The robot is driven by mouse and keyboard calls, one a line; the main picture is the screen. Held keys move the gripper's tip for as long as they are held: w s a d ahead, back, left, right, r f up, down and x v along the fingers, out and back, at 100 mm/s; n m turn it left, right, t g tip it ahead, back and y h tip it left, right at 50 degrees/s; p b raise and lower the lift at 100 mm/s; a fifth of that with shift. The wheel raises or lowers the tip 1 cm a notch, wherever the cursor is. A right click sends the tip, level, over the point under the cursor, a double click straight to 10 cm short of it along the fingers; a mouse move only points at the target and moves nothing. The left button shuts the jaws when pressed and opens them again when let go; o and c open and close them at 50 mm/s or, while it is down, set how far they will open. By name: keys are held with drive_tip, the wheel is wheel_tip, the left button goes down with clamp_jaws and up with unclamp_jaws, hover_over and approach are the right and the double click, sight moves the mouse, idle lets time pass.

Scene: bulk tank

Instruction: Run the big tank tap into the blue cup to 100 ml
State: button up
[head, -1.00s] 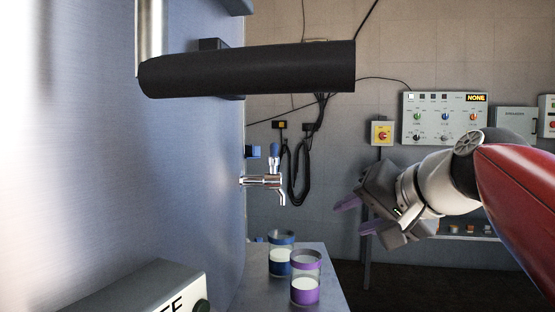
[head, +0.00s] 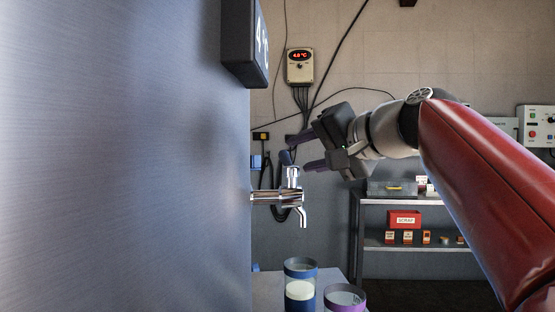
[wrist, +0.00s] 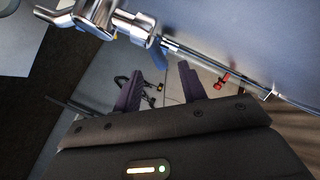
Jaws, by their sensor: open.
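The chrome tank tap (head: 280,196) sticks out from the tank wall in the head view, its blue handle (head: 286,158) on top. No stream shows below its spout. The blue cup (head: 300,270) stands upright below the spout in the picture, with whitish liquid inside; I cannot read its level. My gripper (head: 300,152) is open, its purple fingers pointing left close to the handle. In the wrist view the tap (wrist: 130,25) is at the upper left, and the handle (wrist: 159,56) shows near the fingertips (wrist: 160,72). Whether they touch is unclear.
A purple-banded cup (head: 345,297) stands right of the blue cup on the same small stand (head: 265,290). The big steel tank wall (head: 120,150) fills the left. A shelf (head: 410,200) with a red scrap box (head: 404,219) stands behind my arm.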

sight(286, 159)
drive_tip(key=x, duration=0.6)
drive_tip(key=shift+c, duration=0.2)
clamp_jaws()
